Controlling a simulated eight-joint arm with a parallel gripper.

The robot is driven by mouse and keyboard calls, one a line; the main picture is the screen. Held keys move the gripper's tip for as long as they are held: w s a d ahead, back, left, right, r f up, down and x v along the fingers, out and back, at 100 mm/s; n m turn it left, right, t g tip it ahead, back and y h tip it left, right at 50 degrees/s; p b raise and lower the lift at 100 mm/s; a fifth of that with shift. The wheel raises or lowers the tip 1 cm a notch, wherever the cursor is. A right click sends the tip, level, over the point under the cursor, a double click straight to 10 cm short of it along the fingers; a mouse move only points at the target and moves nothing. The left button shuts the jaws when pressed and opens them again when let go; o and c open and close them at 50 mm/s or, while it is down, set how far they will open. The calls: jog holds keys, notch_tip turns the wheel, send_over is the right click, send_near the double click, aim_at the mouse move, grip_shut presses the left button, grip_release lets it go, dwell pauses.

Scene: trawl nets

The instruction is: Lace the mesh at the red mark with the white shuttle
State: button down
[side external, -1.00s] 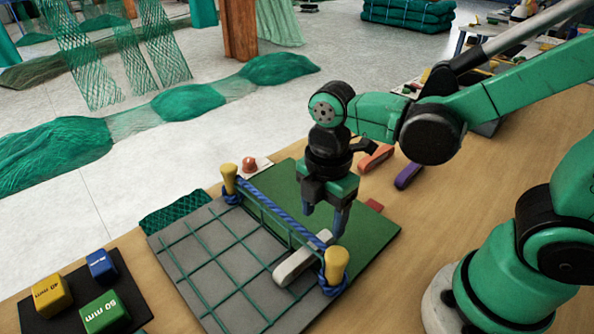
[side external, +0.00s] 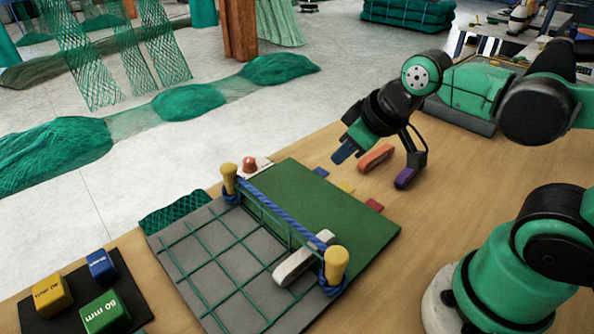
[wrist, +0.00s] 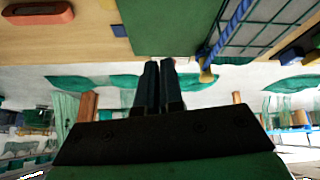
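The white shuttle (side external: 303,258) lies across the green mesh (side external: 225,262) at its right side, passing under the blue rope (side external: 285,215) near the front yellow peg (side external: 335,265). A red mark (side external: 375,205) shows at the right edge of the green mat (side external: 335,215), beside yellow (side external: 345,187) and blue (side external: 321,172) marks. My gripper (side external: 343,152) is above the table beyond the mat's far right corner, tilted and away from the white shuttle. Its fingers (wrist: 158,62) are together and hold nothing.
A red button (side external: 250,163) stands by the far peg (side external: 229,178). Yellow, blue and green blocks (side external: 104,312) sit front left. The mat's right part is clear.

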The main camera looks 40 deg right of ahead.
aim_at(328, 233)
jog(key=f+n+g, duration=0.2)
jog(key=f+n, duration=0.1)
jog(key=n, duration=0.2)
jog(key=s+f+n+g, duration=0.1)
jog(key=f+n+g, duration=0.1)
jog(key=f+n, duration=0.2)
jog(key=s+d+f+n+g, duration=0.1)
jog(key=f+n+g, duration=0.1)
jog(key=f+n, duration=0.2)
jog(key=shift+s+f+n, duration=0.1)
jog(key=shift+f+n, duration=0.15)
jog(key=shift+n, duration=1.25)
jog(key=a, duration=0.3)
jog(key=shift+f, duration=0.15)
jog(key=shift+a, duration=0.55)
jog(key=shift+a, duration=1.15)
